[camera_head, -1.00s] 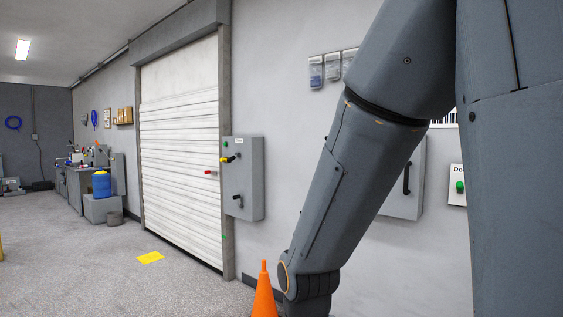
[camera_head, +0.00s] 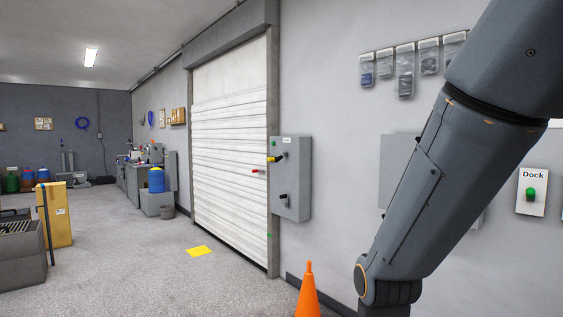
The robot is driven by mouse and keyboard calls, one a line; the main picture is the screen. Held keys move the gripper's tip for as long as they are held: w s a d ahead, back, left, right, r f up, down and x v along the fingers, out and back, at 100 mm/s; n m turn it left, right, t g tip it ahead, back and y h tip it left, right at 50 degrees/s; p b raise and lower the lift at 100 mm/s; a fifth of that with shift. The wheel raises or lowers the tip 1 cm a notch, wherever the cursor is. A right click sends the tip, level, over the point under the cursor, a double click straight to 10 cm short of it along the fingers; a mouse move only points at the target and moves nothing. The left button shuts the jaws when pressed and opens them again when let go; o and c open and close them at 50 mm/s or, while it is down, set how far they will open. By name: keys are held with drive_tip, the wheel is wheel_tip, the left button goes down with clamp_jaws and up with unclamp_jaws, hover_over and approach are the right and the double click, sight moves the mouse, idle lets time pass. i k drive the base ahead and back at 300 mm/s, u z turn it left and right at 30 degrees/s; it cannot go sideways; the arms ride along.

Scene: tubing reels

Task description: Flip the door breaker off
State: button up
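A grey wall box (camera_head: 298,180) is mounted beside the white roller door (camera_head: 230,150). It has a small green button (camera_head: 275,144), a yellow-and-black handle (camera_head: 274,158), a red-tipped part (camera_head: 257,171) and a dark lower handle (camera_head: 284,198). A second grey panel (camera_head: 399,155) on the right wall is mostly hidden behind my arm. A white plate marked "Dock" with a green switch (camera_head: 531,194) is at the far right. I cannot read which one is the door breaker. My gripper is out of the picture; only my arm links show on the right.
An orange cone (camera_head: 308,293) stands on the floor by the wall, left of my arm. A yellow floor mark (camera_head: 199,251) lies before the door. A bench and blue barrel (camera_head: 156,180) stand further back. The middle floor is clear.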

sight(284, 154)
drive_tip(key=u, duration=0.05)
drive_tip(key=i, duration=4.25)
drive_tip(key=z, duration=0.1)
